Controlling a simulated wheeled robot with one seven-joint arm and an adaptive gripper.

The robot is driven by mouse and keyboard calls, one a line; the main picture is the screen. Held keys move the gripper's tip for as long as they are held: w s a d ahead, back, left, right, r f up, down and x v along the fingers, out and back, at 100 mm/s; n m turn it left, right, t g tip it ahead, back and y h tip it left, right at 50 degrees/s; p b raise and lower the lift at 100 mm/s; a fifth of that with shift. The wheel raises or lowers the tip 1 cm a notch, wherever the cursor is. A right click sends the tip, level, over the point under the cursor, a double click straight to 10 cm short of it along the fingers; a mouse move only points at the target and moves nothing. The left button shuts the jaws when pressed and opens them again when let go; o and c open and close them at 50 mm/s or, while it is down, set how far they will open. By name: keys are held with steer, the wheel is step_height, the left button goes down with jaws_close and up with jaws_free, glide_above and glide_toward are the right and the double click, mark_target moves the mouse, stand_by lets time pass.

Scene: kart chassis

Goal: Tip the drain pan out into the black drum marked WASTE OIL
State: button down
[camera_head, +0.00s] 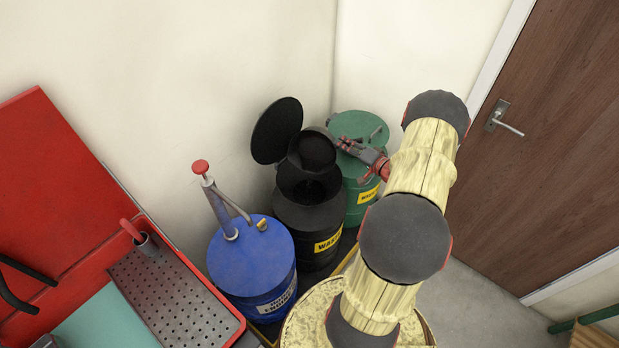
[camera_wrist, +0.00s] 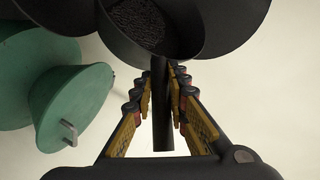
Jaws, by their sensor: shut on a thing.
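The black drum (camera_head: 292,218) stands in the corner, its yellow label partly readable as "WAS". Its round black lid (camera_head: 277,130) is swung up at the back left. The black drain pan (camera_head: 311,151) is above the drum's mouth and looks tilted. My gripper (camera_head: 347,144) reaches in from the right, over the green drum, and is shut on the pan's handle. In the wrist view, the fingers (camera_wrist: 164,82) close around the dark handle (camera_wrist: 162,125), with the pan (camera_wrist: 150,28) beyond them. I cannot tell whether any oil is in the pan.
A green drum (camera_head: 358,128) with a similar yellow label stands close on the right. A blue drum (camera_head: 250,255) with a hand pump (camera_head: 217,205) stands at the front left. A red bench with a perforated tray (camera_head: 175,295) is at left. Walls are close behind.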

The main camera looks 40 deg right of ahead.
steer(key=shift+s+a+r+n+t, duration=0.2)
steer(key=shift+s+a+n+t, duration=0.1)
steer(key=shift+a, duration=0.25)
steer(key=shift+s+a+r+n+t, duration=0.2)
steer(key=shift+s+a+n, duration=0.1)
steer(key=shift+a, duration=0.25)
stand_by(0.3)
steer(key=shift+s+a+n+h+b, duration=0.15)
steer(key=shift+a+n+h+b, duration=0.2)
steer(key=shift+b, duration=0.3)
steer(key=s+a+f+n+t+y+b, duration=0.1)
steer(key=s+a+f+n+t+b, duration=0.1)
steer(key=a+n+b, duration=0.4)
steer(key=s+a+f+n+t+y+b, duration=0.2)
steer(key=s+a+f+n+t+b, duration=0.1)
steer(key=b, duration=1.1)
steer(key=shift+s+a+f+n+t+b, duration=0.3)
steer(key=shift+s+a+n+t, duration=0.6)
steer(key=shift+a+n, duration=1)
steer(key=shift+w+a+m, duration=0.1)
steer(key=shift+a+m, duration=0.15)
steer(key=shift+r, duration=0.1)
